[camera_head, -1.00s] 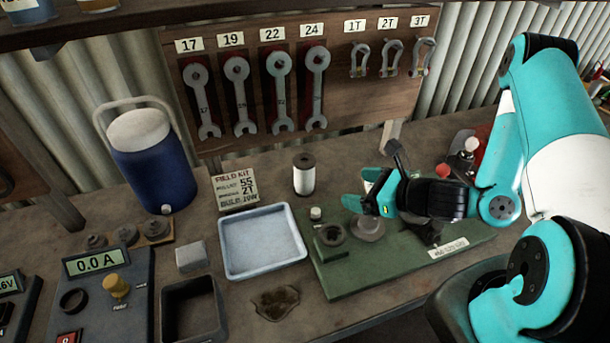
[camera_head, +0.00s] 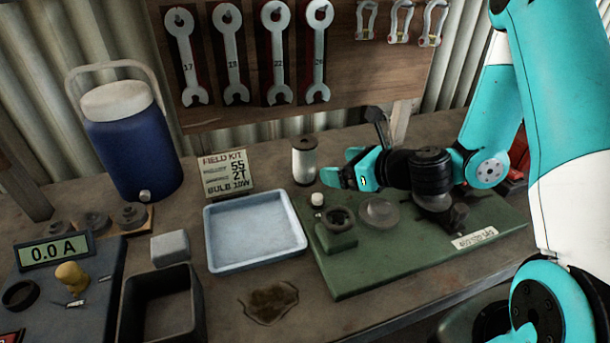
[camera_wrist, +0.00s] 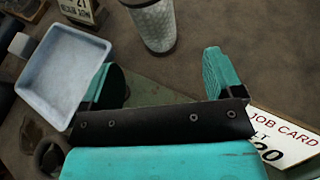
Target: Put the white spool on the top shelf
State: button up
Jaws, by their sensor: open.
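The white spool (camera_head: 304,161) stands upright on the bench, in front of the wrench board, with a dark top and base. It also shows in the wrist view (camera_wrist: 154,24), just beyond my fingers and between them in direction. My gripper (camera_head: 343,172) is open and empty, close to the right side of the spool, apart from it. In the wrist view my gripper (camera_wrist: 160,75) has its two teal fingers spread wide. The top shelf is not visible in the current views.
A blue tray (camera_head: 254,268) lies left of a green board (camera_head: 345,286) with small fixtures. A field kit sign (camera_head: 226,172) stands left of the spool. A blue cooler (camera_head: 132,150) is further left. A job card (camera_wrist: 285,135) lies near my right finger.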

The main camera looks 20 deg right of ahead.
aim_at(314, 164)
jog(key=p+x, duration=0.1)
jog(key=x, duration=0.2)
jog(key=shift+w+a+f+p, duration=0.1)
jog(key=shift+w+a+p, duration=0.2)
jog(key=shift+p, duration=0.1)
jog(key=shift+w+a+f, duration=0.2)
jog(key=shift+w+f, duration=0.05)
jog(key=shift+w, duration=0.2)
jog(key=p+x, duration=0.1)
jog(key=x, duration=0.1)
jog(key=p+x, duration=0.1)
jog(key=x, duration=0.1)
jog(key=shift+w+a, duration=0.1)
jog(key=shift+a, duration=0.3)
jog(key=shift+w+a+f, duration=0.15)
jog(key=shift+w+f, duration=0.1)
jog(key=shift+w, duration=0.05)
jog(key=shift+c, duration=0.2)
jog(key=c, duration=1.2)
jog(key=shift+o, duration=0.2)
